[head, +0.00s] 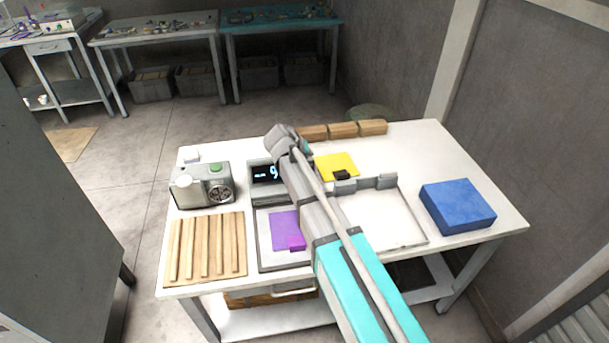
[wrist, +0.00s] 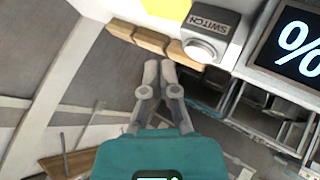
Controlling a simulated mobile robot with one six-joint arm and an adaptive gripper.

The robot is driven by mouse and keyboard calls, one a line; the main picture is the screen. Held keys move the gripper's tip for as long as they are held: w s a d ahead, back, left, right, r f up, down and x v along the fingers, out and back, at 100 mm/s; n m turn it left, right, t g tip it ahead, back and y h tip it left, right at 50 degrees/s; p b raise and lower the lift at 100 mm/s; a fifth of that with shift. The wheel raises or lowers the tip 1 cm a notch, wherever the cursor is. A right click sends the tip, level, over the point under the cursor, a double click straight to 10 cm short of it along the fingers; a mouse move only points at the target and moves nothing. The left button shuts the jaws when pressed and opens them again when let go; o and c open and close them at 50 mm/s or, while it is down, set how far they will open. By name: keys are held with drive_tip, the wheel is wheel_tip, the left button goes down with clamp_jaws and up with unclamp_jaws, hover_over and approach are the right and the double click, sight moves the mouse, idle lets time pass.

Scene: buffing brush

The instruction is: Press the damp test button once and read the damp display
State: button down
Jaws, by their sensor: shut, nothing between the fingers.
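A dark display (head: 265,174) with lit pale-blue characters stands at the back left of the white table; a "9" shows, and my arm hides its right side. In the wrist view a display (wrist: 295,45) at the right edge shows a lit "%", with the rest cut off. Beside it is a grey box labelled SWITCH with a round pale button (wrist: 200,50). My gripper (wrist: 159,64) is shut and empty, its fingertips left of and below the button in the picture, apart from it. In the head view my arm hides the fingertips.
A grey device (head: 202,185) with a green top button stands at the table's left, behind a slatted wooden board (head: 205,247). A purple piece (head: 285,230), a yellow pad (head: 336,164), wooden blocks (head: 343,130) and a blue block (head: 458,206) lie around. The right front is clear.

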drive_tip(key=shift+d, duration=0.1)
drive_tip(key=shift+a+f, duration=0.15)
drive_tip(key=shift+a, duration=0.05)
wheel_tip(320, 180, down, 8)
drive_tip(key=b, duration=0.8)
drive_tip(key=shift+f+b, duration=0.2)
drive_tip(key=shift+b, duration=0.2)
idle(0.7)
drive_tip(key=shift+f, duration=0.1)
idle(0.7)
drive_tip(key=shift+f+b, duration=0.3)
drive_tip(key=shift+b, duration=0.1)
drive_tip(key=shift+f+b, duration=0.5)
drive_tip(key=shift+b, duration=0.05)
idle(1.0)
drive_tip(key=shift+r, duration=0.1)
idle(0.3)
drive_tip(key=shift+r+p, duration=0.85)
drive_tip(key=shift+p, duration=0.15)
